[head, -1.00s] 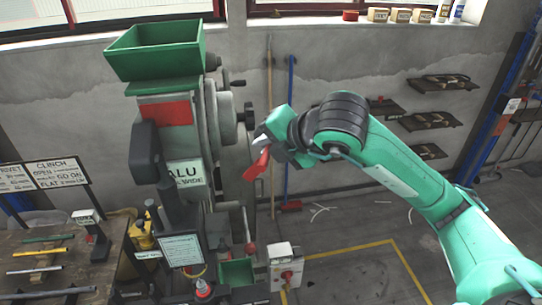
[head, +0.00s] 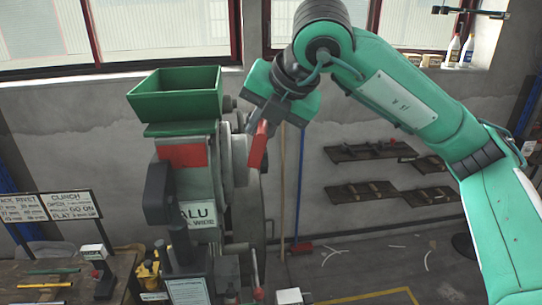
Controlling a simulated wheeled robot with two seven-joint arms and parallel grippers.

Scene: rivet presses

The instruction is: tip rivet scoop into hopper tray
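The green hopper tray (head: 178,106) sits on top of the rivet press, left of centre. Its inside is mostly hidden by the front wall. My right gripper (head: 262,122) is to the right of the hopper tray and apart from it, roughly level with the tray's base in the picture. It is shut on the red rivet scoop (head: 258,150), which hangs down steeply beside the press. I cannot see whether rivets are in the scoop. My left gripper is not in view.
The press body (head: 203,185) with an "ALU" label stands under the tray. A bench (head: 30,285) with rods and signs is at lower left. Wall shelves (head: 370,150) are behind my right arm. Windows are above. Open floor lies to the right.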

